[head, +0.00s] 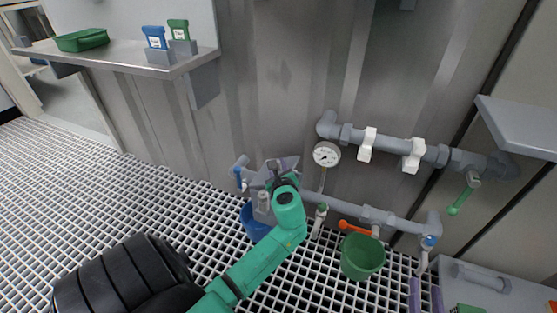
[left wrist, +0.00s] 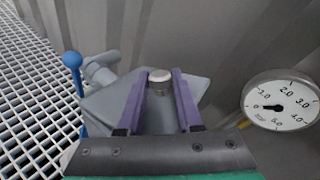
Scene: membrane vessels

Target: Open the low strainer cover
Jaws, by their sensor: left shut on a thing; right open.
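The low strainer, a grey fitting (head: 258,179) at the left end of the lower pipe, is partly hidden behind my left arm in the head view. In the left wrist view a grey flat-sided piece, apparently its cover (left wrist: 120,101), carries a short knob (left wrist: 160,82) with a pale top. The purple fingers of my left gripper (left wrist: 163,80) are on both sides of this knob and shut on it. In the head view my arm hides these fingers. My right gripper (head: 426,298) is open and empty at the lower right, with its purple fingers apart.
A blue bucket (head: 252,226) stands below the strainer and a green bucket (head: 362,258) below the orange-handled valve (head: 356,228). A blue-ended lever (left wrist: 75,85) stands left of the cover. A gauge (head: 326,154) is to the right. A shelf (head: 120,56) juts out at upper left.

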